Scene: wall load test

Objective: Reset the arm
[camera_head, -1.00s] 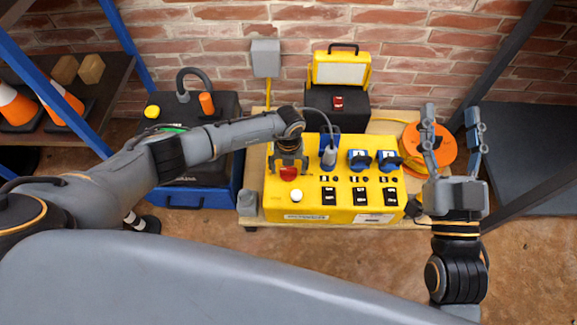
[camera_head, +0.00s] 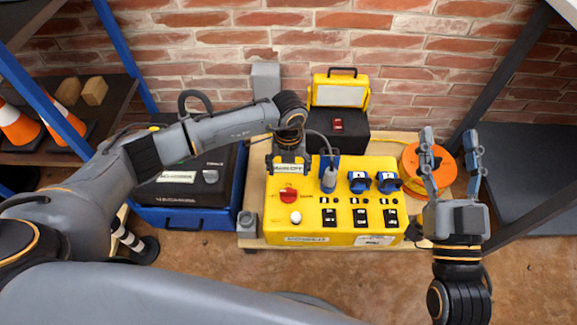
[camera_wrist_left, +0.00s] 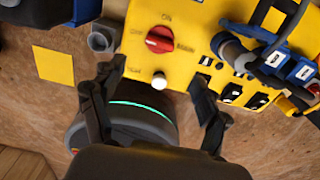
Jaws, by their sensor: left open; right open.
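My left arm comes in from the left in the head view, and my left gripper (camera_head: 290,165) is over the back left of the yellow control box (camera_head: 335,222). The left wrist view shows its two fingers spread apart with nothing between them, near the box's red rotary knob (camera_wrist_left: 160,39) and white button (camera_wrist_left: 159,80). The red knob also shows in the head view (camera_head: 288,195), in front of the gripper. My right gripper (camera_head: 450,165) is open and empty, fingers pointing away, right of the box and in front of the orange cable reel (camera_head: 410,160).
Blue plugs (camera_head: 360,182) sit in the box's top, with black switches (camera_head: 361,217) in front. A work lamp (camera_head: 340,90) stands on a black case behind. A blue-and-black case (camera_head: 183,218) is on the left. A shelf with cones (camera_head: 18,125) is further left. A grey post (camera_head: 505,75) is at right.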

